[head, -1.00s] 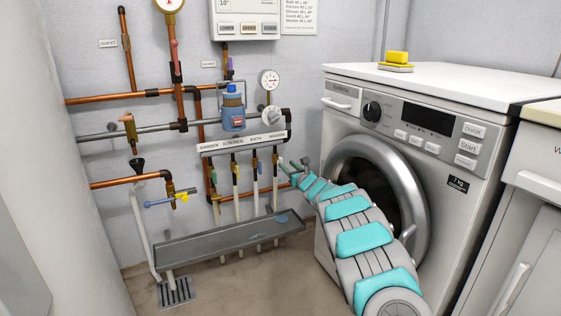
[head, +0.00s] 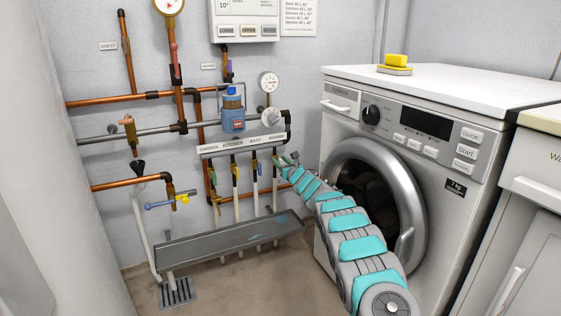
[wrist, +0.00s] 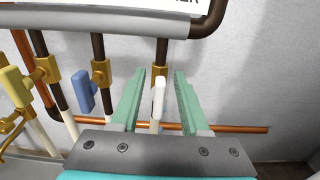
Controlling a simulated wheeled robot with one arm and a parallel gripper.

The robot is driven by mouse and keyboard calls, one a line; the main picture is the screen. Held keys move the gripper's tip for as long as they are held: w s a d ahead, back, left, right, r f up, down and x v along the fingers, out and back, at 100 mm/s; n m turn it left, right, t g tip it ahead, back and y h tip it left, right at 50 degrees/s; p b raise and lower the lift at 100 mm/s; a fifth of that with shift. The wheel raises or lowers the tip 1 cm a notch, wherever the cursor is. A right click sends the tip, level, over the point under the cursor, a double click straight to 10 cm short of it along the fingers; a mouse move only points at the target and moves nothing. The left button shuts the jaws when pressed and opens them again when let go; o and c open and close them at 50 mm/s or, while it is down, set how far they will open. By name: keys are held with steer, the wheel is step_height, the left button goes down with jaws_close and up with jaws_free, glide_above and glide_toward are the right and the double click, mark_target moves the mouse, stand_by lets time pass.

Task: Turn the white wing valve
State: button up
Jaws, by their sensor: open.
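The white wing valve (wrist: 158,97) shows in the wrist view as a narrow white upright handle on a dark pipe under the manifold. My gripper (wrist: 157,85) is open, with its two green fingers on either side of the white handle in the picture. A gap shows on both sides of the handle, and I cannot tell how deep it sits between the fingers. In the head view my gripper (head: 287,160) is at the right end of the manifold row, and it hides most of this valve.
A blue-handled valve (wrist: 86,90) and a yellow-handled valve (wrist: 12,85) stand to the left in the wrist view. A copper pipe (wrist: 235,128) runs behind. The washing machine (head: 335,110) stands close to my arm's right. A grey trough (head: 215,243) lies below.

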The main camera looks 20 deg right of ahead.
jaws_close()
stand_by(0.4)
